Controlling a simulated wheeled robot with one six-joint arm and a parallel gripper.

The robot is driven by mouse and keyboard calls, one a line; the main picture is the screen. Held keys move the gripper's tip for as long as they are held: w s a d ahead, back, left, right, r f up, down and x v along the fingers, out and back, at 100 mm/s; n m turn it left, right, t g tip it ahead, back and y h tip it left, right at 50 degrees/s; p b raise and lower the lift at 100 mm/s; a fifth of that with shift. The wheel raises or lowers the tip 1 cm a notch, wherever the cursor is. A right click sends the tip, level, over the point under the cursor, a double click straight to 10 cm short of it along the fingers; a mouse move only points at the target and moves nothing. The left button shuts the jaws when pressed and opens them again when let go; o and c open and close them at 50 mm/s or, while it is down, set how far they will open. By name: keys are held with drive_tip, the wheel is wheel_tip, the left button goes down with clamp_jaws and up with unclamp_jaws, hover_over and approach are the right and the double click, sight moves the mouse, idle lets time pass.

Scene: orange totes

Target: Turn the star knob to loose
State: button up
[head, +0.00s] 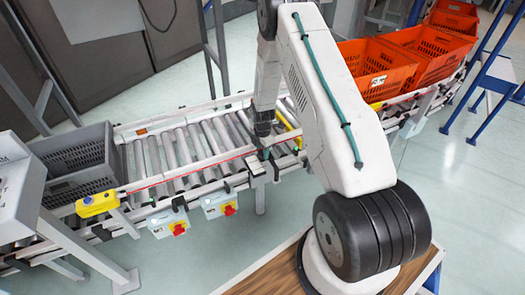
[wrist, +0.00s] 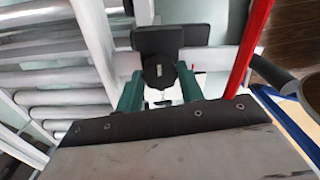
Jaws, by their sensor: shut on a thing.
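The star knob (wrist: 159,73) is black and sits in the middle of the wrist view, in front of a black block (wrist: 172,38) on the conveyor's pale side rail. My gripper (wrist: 160,88) has its two green fingers on either side of the knob and is shut on it. A small red mark (wrist: 193,67) shows just right of the knob. In the head view my gripper (head: 264,153) is at the conveyor's near rail, and the knob is too small and covered to make out there. I cannot read how far the knob is turned.
The roller conveyor (head: 185,143) runs across the scene with a red strip along its near rail. A grey crate (head: 75,160) stands at its left end, and orange totes (head: 375,68) stand at the right.

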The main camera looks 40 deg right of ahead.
sight(262, 152)
drive_tip(key=o, duration=1)
wheel_tip(262, 152, up, 8)
drive_tip(key=shift+f, duration=0.1)
idle(0.4)
